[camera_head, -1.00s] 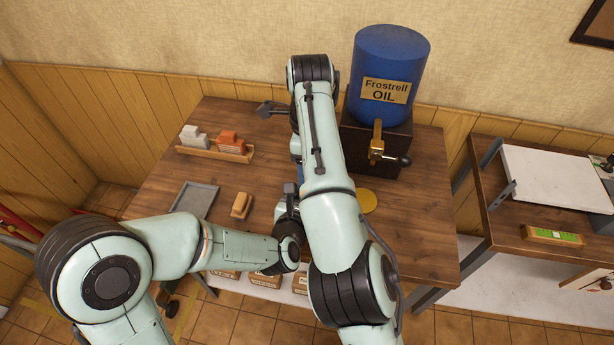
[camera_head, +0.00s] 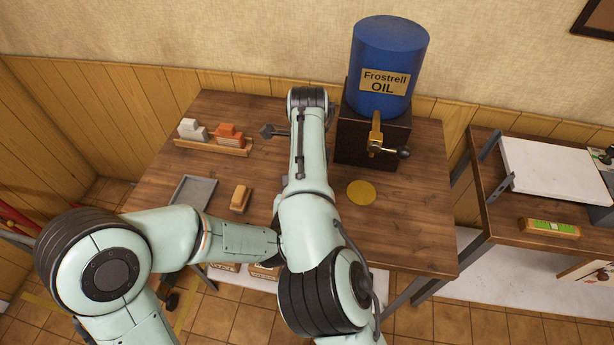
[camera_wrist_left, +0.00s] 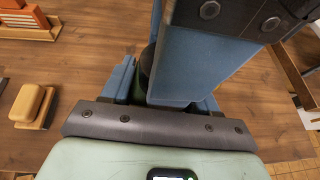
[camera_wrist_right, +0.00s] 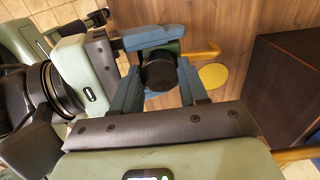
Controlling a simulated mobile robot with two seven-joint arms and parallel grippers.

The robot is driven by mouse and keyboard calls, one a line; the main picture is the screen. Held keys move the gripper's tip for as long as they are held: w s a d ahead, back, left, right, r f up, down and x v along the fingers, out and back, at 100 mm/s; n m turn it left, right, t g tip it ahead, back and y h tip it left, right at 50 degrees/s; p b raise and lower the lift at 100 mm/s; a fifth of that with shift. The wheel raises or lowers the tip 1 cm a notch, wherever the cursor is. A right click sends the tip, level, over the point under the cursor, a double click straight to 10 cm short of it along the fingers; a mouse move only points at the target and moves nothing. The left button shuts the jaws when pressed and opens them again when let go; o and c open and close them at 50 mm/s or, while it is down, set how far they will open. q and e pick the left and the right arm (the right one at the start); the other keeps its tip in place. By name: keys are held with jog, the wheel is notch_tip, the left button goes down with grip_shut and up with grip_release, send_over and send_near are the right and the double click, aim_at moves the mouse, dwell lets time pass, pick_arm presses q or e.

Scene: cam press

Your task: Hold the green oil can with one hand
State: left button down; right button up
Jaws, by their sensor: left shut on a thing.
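The green oil can (camera_wrist_right: 176,47) shows in part in the right wrist view, with a dark round end and a yellow spout pointing right. My left gripper (camera_wrist_left: 160,82) is shut on the can; a sliver of green and the dark end show between its blue fingers. My right gripper (camera_wrist_right: 158,76) is open, its fingers spread on either side of the can's dark end. I cannot tell whether they touch it. One of its blue parts covers much of the left wrist view. In the head view my right arm hides the can and both grippers.
A blue Frostrell oil drum (camera_head: 389,65) with a brass tap (camera_head: 376,135) stands on a dark box at the back. A yellow disc (camera_head: 361,193) lies before it. A grey tray (camera_head: 193,192), a wooden brush-like block (camera_head: 240,197) and a rack (camera_head: 212,147) sit left. The table's right front is clear.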

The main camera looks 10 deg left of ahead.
jog(key=shift+c, duration=1)
jog(key=o, duration=1.2)
jog(key=shift+c, duration=0.2)
jog(key=shift+r, duration=0.1)
notch_tip(320, 180, up, 4)
jog(key=shift+r, duration=0.15)
jog(key=shift+s, duration=0.1)
